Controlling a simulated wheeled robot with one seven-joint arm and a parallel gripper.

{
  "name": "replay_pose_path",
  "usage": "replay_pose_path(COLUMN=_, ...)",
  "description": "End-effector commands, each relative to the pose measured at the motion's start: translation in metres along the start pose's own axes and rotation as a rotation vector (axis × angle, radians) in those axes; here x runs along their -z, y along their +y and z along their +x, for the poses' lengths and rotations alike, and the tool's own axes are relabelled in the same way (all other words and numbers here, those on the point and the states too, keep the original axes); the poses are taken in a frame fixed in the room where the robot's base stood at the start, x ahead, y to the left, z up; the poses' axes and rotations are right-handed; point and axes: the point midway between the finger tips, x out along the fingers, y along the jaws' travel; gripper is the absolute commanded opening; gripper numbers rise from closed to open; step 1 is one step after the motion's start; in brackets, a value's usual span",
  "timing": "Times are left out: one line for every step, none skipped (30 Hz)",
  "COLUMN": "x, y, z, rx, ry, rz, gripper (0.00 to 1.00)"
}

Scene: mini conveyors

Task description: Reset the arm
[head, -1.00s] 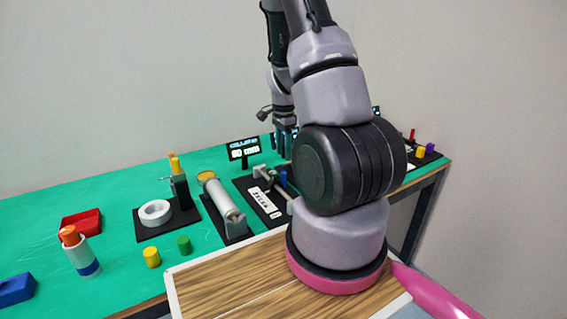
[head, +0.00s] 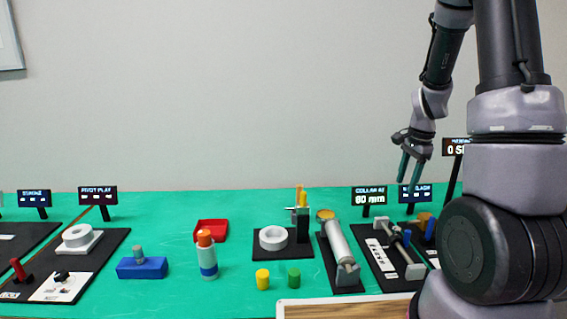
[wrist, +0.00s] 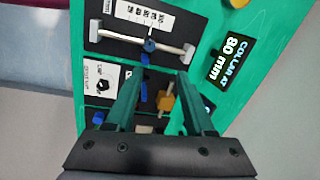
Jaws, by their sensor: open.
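My gripper (head: 411,168) hangs at the right of the head view, its two green fingers pointing down above the back of the table. In the wrist view my gripper (wrist: 160,92) is open, with nothing between its fingertips. The same rod (head: 398,245) shows in the head view. A sign reading "COLLAR AT 80 mm" (wrist: 232,58) stands beside that board. An orange-brown knob (wrist: 167,100) shows between the fingers, lower down and apart from them.
Black boards with small signs stand at left. Free green surface lies between them.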

Motion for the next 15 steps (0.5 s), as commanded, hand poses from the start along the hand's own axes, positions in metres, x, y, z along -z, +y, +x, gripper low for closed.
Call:
replay_pose_path(x=-0.013, y=-0.003, z=-0.027, rx=0.047, ry=-0.004, rz=-0.055, gripper=0.54)
replay_pose_path(x=-0.020, y=-0.003, z=-0.040, rx=0.067, ry=-0.005, rz=-0.089, gripper=0.54)
replay_pose_path(x=-0.030, y=-0.003, z=-0.057, rx=0.094, ry=-0.006, rz=-0.135, gripper=0.54)
replay_pose_path(x=-0.037, y=-0.002, z=-0.069, rx=0.114, ry=-0.006, rz=-0.170, gripper=0.54)
replay_pose_path(x=-0.044, y=-0.001, z=-0.081, rx=0.134, ry=-0.005, rz=-0.205, gripper=0.54)
replay_pose_path(x=-0.054, y=0.002, z=-0.097, rx=0.161, ry=-0.003, rz=-0.252, gripper=0.54)
replay_pose_path(x=-0.061, y=0.004, z=-0.108, rx=0.180, ry=0.001, rz=-0.287, gripper=0.54)
replay_pose_path(x=-0.068, y=0.007, z=-0.119, rx=0.199, ry=0.005, rz=-0.322, gripper=0.54)
replay_pose_path(x=-0.077, y=0.011, z=-0.134, rx=0.224, ry=0.012, rz=-0.371, gripper=0.54)
replay_pose_path(x=-0.084, y=0.015, z=-0.144, rx=0.243, ry=0.019, rz=-0.406, gripper=0.54)
replay_pose_path(x=-0.091, y=0.020, z=-0.154, rx=0.260, ry=0.025, rz=-0.442, gripper=0.54)
replay_pose_path(x=-0.100, y=0.026, z=-0.167, rx=0.284, ry=0.036, rz=-0.490, gripper=0.54)
replay_pose_path(x=-0.106, y=0.031, z=-0.176, rx=0.302, ry=0.046, rz=-0.525, gripper=0.54)
replay_pose_path(x=-0.113, y=0.037, z=-0.185, rx=0.317, ry=0.056, rz=-0.560, gripper=0.54)
replay_pose_path(x=-0.121, y=0.044, z=-0.197, rx=0.340, ry=0.071, rz=-0.608, gripper=0.54)
